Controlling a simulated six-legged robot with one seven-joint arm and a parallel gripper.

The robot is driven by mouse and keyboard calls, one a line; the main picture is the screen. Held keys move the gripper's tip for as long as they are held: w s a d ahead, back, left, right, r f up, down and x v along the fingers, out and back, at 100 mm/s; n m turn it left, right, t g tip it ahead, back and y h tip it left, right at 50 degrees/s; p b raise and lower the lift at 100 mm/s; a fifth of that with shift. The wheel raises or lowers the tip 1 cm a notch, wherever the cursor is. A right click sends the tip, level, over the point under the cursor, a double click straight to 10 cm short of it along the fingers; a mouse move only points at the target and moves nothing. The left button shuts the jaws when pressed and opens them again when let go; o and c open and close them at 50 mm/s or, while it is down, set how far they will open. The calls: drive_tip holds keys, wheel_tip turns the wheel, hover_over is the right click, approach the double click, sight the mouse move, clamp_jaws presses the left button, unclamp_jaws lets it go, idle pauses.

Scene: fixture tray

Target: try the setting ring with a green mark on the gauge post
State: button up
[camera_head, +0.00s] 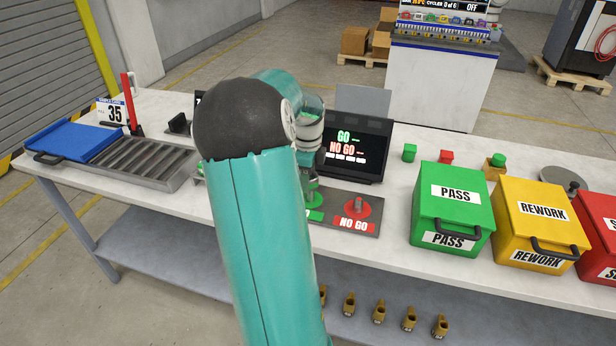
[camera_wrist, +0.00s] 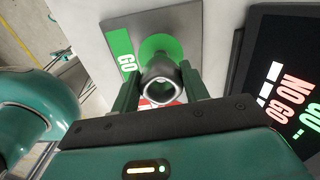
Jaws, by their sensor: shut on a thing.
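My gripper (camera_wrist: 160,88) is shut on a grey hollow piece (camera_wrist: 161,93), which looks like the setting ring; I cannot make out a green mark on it. The piece is over the green GO disc (camera_wrist: 158,47) of the gauge plate. I cannot tell whether it is around the GO post or above it, as the post is hidden. In the head view my arm covers most of the gripper, near the GO disc (camera_head: 313,198). The red NO GO post (camera_head: 358,206) stands bare on the plate's right side.
The gauge screen (camera_head: 352,150) stands just behind the plate and reads GO and NO GO with dashes. Green PASS (camera_head: 453,215) and yellow REWORK (camera_head: 540,222) boxes are to the right. A slotted metal tray (camera_head: 150,160) with a blue cover (camera_head: 75,140) is at the left.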

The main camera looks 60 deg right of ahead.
drive_tip(key=shift+f, duration=2.5)
idle(2.2)
idle(0.7)
drive_tip(key=shift+r, duration=3.55)
